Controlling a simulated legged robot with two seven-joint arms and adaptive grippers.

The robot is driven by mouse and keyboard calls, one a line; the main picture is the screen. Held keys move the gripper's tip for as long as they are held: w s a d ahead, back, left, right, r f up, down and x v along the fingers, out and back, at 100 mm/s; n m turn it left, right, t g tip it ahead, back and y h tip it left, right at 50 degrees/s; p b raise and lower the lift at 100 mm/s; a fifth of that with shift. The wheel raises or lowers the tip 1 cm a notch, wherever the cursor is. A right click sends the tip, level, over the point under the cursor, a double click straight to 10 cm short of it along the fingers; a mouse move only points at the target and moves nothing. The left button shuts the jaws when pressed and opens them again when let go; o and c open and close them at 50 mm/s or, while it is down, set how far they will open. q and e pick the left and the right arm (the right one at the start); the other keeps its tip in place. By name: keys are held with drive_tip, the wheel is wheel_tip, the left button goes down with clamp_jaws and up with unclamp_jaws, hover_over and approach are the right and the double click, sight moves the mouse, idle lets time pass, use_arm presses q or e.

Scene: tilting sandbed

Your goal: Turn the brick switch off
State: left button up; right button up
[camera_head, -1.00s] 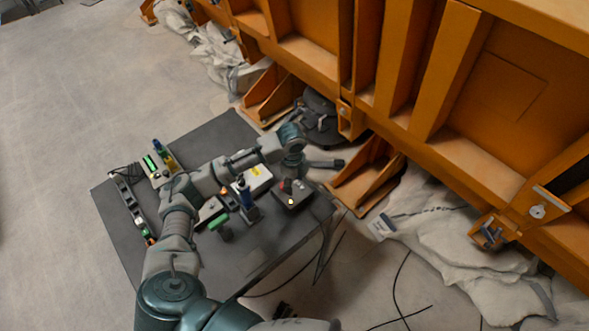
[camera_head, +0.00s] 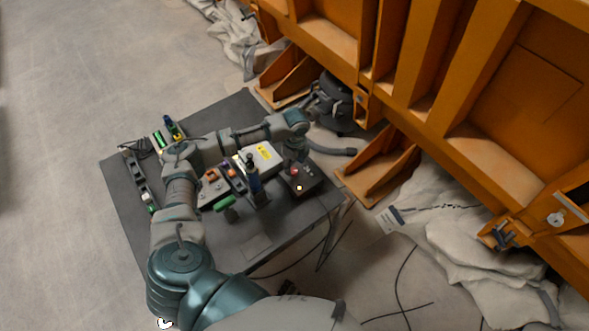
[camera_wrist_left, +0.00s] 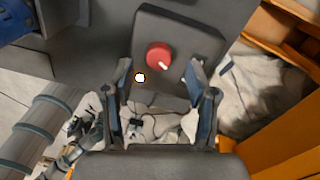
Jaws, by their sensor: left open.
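A dark box with a red round knob (camera_wrist_left: 159,55) is centred in the left wrist view; a white line marks the knob. In the head view this dark box (camera_head: 312,186) sits near the table's right corner. A bright white spot shows on it near its front edge. I cannot tell for certain that this is the brick switch. My left gripper (camera_wrist_left: 160,78) is open, with one finger on each side below the knob and nothing between them. In the head view the left gripper (camera_head: 297,160) is over the box, partly hiding it. My right gripper is not in view.

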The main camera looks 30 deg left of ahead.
sight(293, 170)
use_arm(q)
drive_tip(key=f, duration=0.3)
drive_tip(key=shift+a+f, duration=0.2)
drive_tip(key=shift+a, duration=0.15)
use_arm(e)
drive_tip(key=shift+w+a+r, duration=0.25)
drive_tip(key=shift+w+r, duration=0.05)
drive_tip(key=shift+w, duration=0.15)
use_arm(q)
drive_tip(key=shift+d, duration=0.15)
drive_tip(key=shift+d, duration=0.1)
drive_tip(key=shift+c, duration=0.5)
drive_tip(key=shift+s+r, duration=0.1)
clamp_jaws()
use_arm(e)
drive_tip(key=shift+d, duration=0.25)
